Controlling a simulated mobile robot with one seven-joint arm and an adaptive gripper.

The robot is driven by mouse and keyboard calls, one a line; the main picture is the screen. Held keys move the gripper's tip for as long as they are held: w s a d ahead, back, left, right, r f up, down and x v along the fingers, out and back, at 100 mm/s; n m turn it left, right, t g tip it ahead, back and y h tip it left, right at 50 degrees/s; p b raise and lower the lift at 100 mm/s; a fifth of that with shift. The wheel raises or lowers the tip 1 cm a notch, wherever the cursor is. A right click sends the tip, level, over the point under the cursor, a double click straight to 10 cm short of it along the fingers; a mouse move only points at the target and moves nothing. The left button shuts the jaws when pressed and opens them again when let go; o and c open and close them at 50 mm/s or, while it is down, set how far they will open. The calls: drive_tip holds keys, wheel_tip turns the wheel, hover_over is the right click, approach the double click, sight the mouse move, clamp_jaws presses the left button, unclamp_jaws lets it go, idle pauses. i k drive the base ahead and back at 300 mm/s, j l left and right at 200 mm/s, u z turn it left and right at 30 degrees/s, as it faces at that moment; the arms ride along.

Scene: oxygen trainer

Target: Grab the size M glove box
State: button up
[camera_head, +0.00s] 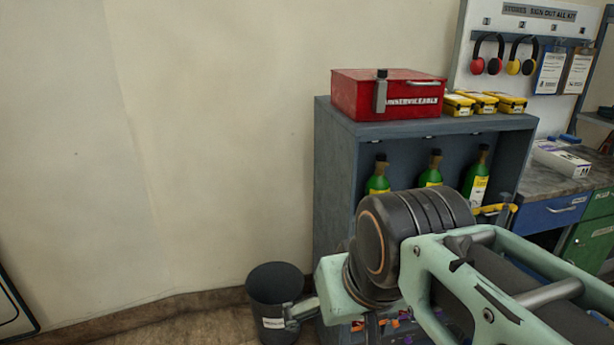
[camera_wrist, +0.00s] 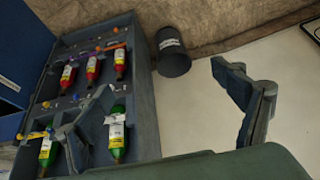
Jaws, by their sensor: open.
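A white box with a dark M on its end (camera_head: 562,158) lies on the worktop at the right in the head view; it looks like the size M glove box. It does not show in the wrist view. My gripper (camera_wrist: 161,78) is open and empty in the wrist view, its two fingers wide apart. It points down toward the cabinet and floor. In the head view my arm crosses the lower right, and a part of my gripper shows beside the bin. The gripper is well left of the white box and apart from it.
A grey cabinet (camera_head: 335,160) holds green bottles (camera_head: 378,178), with a red box (camera_head: 385,95) and yellow cases (camera_head: 482,102) on top. It stands between my gripper and the worktop (camera_head: 535,183). A dark bin (camera_head: 275,290) stands on the floor. Ear defenders (camera_head: 487,58) hang on the board.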

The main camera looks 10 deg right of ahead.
sight(569, 165)
drive_tip(key=z, duration=1.85)
